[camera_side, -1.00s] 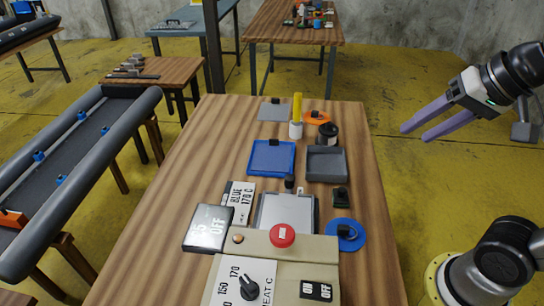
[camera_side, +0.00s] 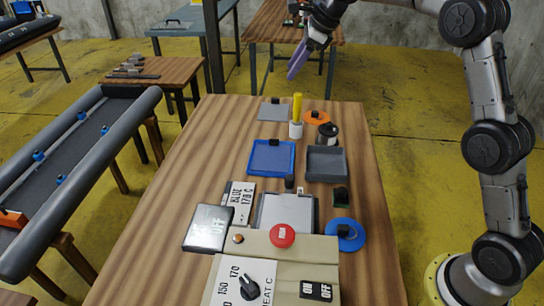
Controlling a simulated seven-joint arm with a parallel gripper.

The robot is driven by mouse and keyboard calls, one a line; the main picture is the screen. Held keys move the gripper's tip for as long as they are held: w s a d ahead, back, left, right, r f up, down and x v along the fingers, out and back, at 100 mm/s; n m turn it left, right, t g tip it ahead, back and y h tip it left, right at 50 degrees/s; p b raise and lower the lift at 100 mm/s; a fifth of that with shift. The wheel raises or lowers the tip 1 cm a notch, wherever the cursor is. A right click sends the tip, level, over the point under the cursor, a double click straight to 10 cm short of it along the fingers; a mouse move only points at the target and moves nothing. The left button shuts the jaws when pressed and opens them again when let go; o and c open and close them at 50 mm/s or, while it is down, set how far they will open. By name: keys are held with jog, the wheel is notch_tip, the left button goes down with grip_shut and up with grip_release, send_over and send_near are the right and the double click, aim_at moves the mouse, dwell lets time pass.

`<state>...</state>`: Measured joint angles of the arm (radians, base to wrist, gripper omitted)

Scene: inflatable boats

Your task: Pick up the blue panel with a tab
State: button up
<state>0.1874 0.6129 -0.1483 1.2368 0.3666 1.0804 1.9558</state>
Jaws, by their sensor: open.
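The blue panel (camera_side: 271,158) is a flat blue square lying on the wooden table, with a small black tab (camera_side: 274,142) standing at its far edge. A round blue piece (camera_side: 344,235) with a black tab lies nearer, at the right of the machine. My gripper (camera_side: 297,67) is in the air above the far end of the table, well apart from the blue panel. Its purple fingers point down and overlap in this view. It is open and holds nothing that I can see.
A grey tray (camera_side: 326,165) sits right of the blue panel. Behind are a yellow stick in a white holder (camera_side: 297,116), a grey panel (camera_side: 272,111), an orange disc (camera_side: 317,118) and a dark can (camera_side: 328,135). The beige machine (camera_side: 277,262) stands in front.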

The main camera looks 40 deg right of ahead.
jog(key=w+d+f, duration=0.3)
jog(key=f, duration=0.5)
jog(key=m+g, duration=0.1)
jog(key=g, duration=0.1)
send_near(272, 154)
jog(key=w+d, duration=0.3)
jog(key=shift+w+d+r, duration=0.15)
jog(key=shift+w+d, duration=0.05)
jog(key=shift+w, duration=0.1)
jog(key=shift+s+x, duration=0.15)
jog(key=shift+x, duration=1.35)
jog(key=shift+s+x, duration=0.15)
jog(key=shift+x, duration=1.35)
grip_shut()
